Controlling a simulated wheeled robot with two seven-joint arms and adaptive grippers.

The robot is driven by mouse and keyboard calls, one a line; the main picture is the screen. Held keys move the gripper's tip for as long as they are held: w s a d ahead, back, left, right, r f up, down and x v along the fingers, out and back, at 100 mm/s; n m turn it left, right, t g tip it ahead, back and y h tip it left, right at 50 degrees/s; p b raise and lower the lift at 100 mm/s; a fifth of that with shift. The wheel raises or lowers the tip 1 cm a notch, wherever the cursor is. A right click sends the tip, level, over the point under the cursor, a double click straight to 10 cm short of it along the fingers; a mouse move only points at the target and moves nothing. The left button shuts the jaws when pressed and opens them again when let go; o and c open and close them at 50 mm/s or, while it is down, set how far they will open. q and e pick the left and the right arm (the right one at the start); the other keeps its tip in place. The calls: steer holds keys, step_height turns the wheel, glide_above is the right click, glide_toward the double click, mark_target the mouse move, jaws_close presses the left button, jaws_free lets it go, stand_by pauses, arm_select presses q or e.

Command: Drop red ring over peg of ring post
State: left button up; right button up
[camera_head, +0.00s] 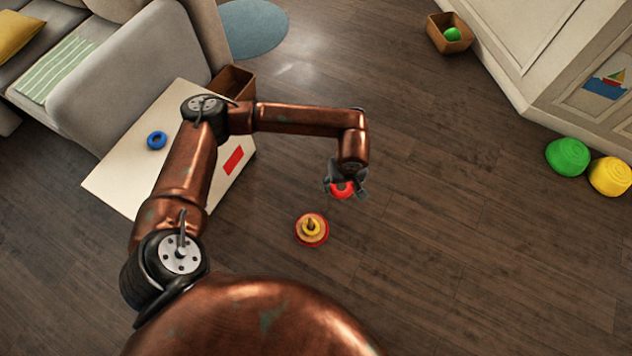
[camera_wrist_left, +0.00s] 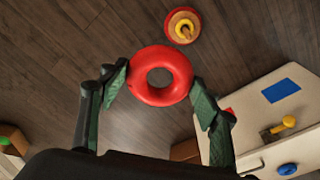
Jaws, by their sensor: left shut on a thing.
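The red ring (camera_wrist_left: 133,84) is gripped between the two fingers of my left gripper (camera_wrist_left: 160,82), with its hole clear in the left wrist view. In the head view the red ring (camera_head: 342,190) shows below my left gripper (camera_head: 345,188), which partly hides it. The ring post (camera_head: 312,230) stands on the floor to the lower left of the gripper, with a red base, a yellow ring and a short peg. In the left wrist view the ring post (camera_wrist_left: 183,25) is beyond the ring, apart from it. My right gripper is not in view.
A white table (camera_head: 115,180) with a blue ring (camera_head: 157,140) and a red patch stands at left. A brown box (camera_head: 450,33) with a green ball lies at the top right. Green (camera_head: 567,157) and yellow (camera_head: 610,176) cushions sit at right. Floor around the post is clear.

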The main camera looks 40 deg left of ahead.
arm_select(q)
steer(key=s+a+f+n+b, duration=0.1)
steer(key=a+f+n, duration=0.15)
steer(key=f, duration=0.55)
steer(key=a+f+n+b, duration=0.1)
steer(key=f+n, duration=0.3)
steer(key=f, duration=0.4)
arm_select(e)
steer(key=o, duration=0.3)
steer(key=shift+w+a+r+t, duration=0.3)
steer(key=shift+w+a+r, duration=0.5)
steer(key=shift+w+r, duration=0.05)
arm_select(q)
steer(key=n+g+b, duration=0.1)
steer(key=n, duration=0.5)
glide_above(311, 218)
steer(key=shift+m, duration=0.25)
step_height(311, 218, down, 12)
steer(key=shift+w+r, duration=0.1)
steer(key=shift+w, duration=0.05)
steer(key=shift+a+f, duration=0.1)
steer(key=shift+f, duration=0.2)
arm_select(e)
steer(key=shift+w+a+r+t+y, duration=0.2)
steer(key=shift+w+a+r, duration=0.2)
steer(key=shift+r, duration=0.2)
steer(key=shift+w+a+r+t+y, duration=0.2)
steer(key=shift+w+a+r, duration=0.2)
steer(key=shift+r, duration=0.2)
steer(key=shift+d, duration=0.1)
